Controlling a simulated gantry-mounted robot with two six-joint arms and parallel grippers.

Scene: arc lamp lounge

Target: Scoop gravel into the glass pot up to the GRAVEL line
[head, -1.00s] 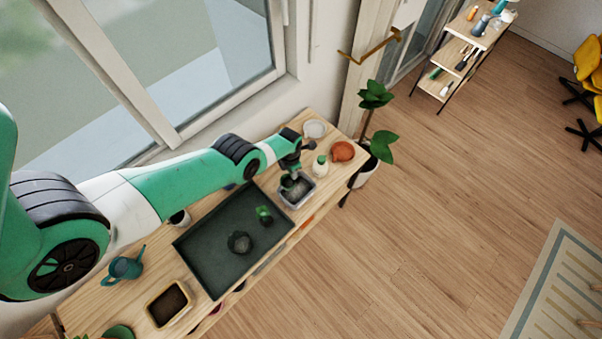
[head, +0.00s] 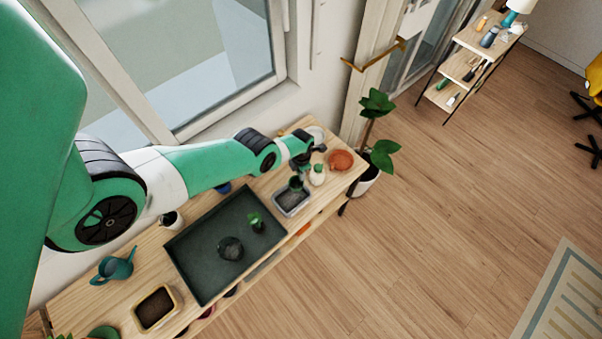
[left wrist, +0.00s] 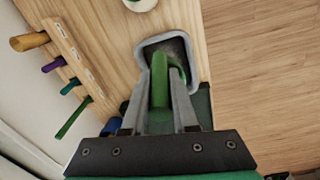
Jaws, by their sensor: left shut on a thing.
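My left gripper (head: 303,165) is shut on the green scoop (head: 296,184), over the back edge of the grey gravel tub (head: 292,202). In the left wrist view the fingers (left wrist: 158,90) grip the scoop's green handle (left wrist: 160,75), with the tub (left wrist: 190,86) beyond it. The scoop's bowl is mostly hidden, so I cannot tell what it holds. The glass pot (head: 230,248) stands upright on the dark tray (head: 200,268). It looks dark, and its fill level and GRAVEL line are too small to read. My right gripper is not in view.
A small green plant (head: 255,222) stands near the pot on the dark tray. A white bottle (head: 317,176) and a terracotta dish (head: 340,160) sit right of the tub. A soil box (head: 155,308) and teal watering can (head: 115,267) are at left. Coloured handles (left wrist: 60,65) line the bench's back.

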